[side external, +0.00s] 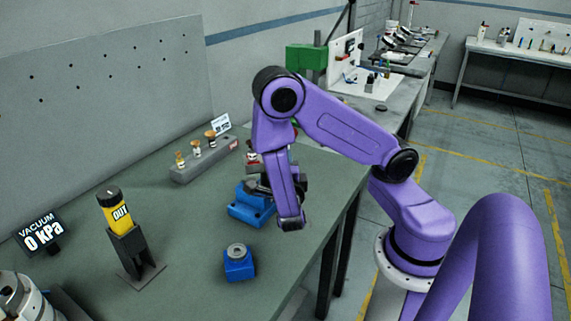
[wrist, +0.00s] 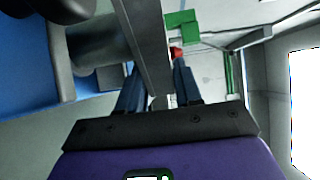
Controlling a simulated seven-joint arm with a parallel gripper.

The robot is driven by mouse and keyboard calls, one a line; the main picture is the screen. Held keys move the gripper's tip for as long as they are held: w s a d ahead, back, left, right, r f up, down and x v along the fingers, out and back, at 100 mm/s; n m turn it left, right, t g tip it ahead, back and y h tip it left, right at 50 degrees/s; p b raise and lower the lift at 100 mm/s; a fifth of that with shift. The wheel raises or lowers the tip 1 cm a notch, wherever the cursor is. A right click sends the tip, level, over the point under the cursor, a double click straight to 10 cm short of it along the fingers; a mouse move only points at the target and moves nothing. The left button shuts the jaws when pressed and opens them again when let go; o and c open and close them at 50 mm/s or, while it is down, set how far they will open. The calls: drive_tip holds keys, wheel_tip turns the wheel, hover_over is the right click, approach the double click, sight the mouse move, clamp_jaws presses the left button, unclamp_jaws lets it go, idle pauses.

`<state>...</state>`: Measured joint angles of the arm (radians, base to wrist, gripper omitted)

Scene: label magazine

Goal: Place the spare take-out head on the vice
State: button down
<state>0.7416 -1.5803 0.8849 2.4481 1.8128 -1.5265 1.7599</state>
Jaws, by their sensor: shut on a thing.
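My gripper (wrist: 160,88) is shut, with a narrow grey bar (wrist: 144,45) between its fingers; I take this for the spare take-out head, mostly hidden. A small red part (wrist: 176,52) shows just beyond the right finger. In the side external view my forearm hangs down at the right of a blue vice (side external: 250,210) on the bench, and my fingertips are largely hidden. The dark upper part of the vice lies close to my wrist. In the wrist view, blue surfaces (wrist: 30,60) and a grey cylinder (wrist: 98,42) show at left. I cannot tell whether head and vice touch.
A grey rack (side external: 203,160) with several small fittings stands behind the vice. A small blue block with a grey ring (side external: 239,264) stands in front. A yellow cylinder marked OUT (side external: 117,212) stands in a dark holder, left, near the 0 kPa display (side external: 43,233). The bench (side external: 185,220) between is clear.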

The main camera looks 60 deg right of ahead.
drive_tip(key=shift+f, duration=0.5)
drive_tip(key=c, duration=0.7)
unclamp_jaws()
drive_tip(key=shift+f, duration=0.1)
